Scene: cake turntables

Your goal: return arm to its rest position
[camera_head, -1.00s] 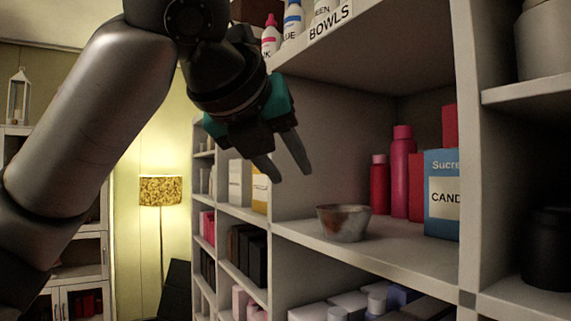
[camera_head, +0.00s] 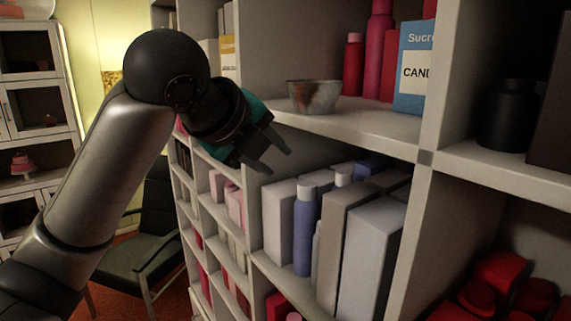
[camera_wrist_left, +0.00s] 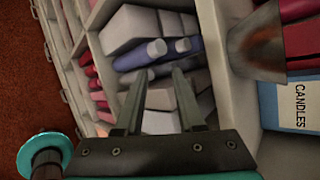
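My left gripper (camera_head: 272,158) comes in from the left in the head view, in front of the shelf unit (camera_head: 375,125). Its two dark fingers are apart with nothing between them; they also show apart in the left wrist view (camera_wrist_left: 162,76). A rusty metal bowl (camera_head: 314,97) stands upright on the shelf board above and to the right of the gripper, apart from it. The bowl shows in the left wrist view (camera_wrist_left: 258,45) at upper right. My right gripper is in neither view.
A blue candles box (camera_head: 413,70) and red bottles (camera_head: 378,45) stand behind the bowl. The lower compartment holds a blue bottle (camera_head: 305,228) and pale boxes (camera_head: 372,255). A dark chair (camera_head: 140,262) stands left of the shelves.

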